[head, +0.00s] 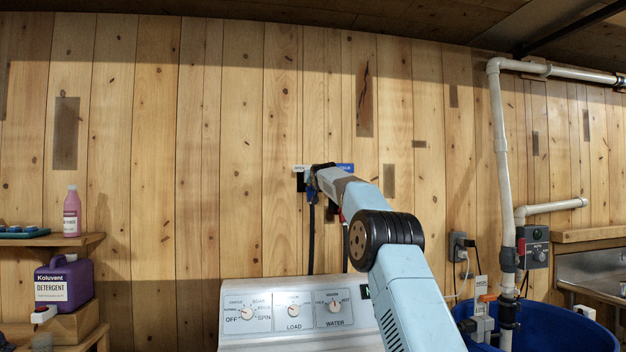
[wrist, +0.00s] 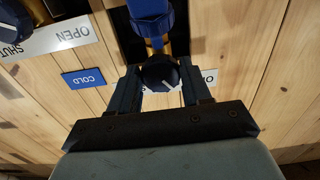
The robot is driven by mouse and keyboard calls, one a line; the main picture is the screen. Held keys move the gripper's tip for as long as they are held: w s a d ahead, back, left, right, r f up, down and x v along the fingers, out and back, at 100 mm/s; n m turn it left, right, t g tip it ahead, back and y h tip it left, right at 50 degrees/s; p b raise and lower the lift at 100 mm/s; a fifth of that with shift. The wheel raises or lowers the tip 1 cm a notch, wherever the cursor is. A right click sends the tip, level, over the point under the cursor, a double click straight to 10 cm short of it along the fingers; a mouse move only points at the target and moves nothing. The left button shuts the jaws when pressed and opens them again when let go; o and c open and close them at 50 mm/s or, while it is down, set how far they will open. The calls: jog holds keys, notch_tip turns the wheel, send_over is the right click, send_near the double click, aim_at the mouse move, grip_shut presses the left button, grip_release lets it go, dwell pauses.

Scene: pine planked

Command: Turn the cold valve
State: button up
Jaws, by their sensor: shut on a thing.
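In the wrist view my gripper (wrist: 160,78) is shut around a dark blue round knob (wrist: 162,72) with a white pointer mark. One finger is on each side of the knob. A blue valve body (wrist: 150,18) with a brass part is behind it. A blue COLD label (wrist: 84,78), upside down in this view, is on the wall left of the knob. In the head view my gripper (head: 313,182) is at the plank wall. The blue label (head: 346,168) is just right of it. My arm hides most of the valve there.
A white OPEN/SHUT plate (wrist: 60,38) and another dark knob (wrist: 10,20) are at the wrist view's upper left. A white washer panel (head: 292,310) stands below the arm. A white pipe (head: 500,150) and blue tub (head: 560,325) are at right. A shelf with bottles is at left.

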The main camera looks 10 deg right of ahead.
jog(key=n, duration=0.5)
jog(key=shift+d, duration=0.1)
dwell(0.3)
jog(key=o, duration=1.1)
jog(key=shift+c, duration=0.2)
jog(key=s, duration=1.3)
jog(key=shift+s, duration=0.35)
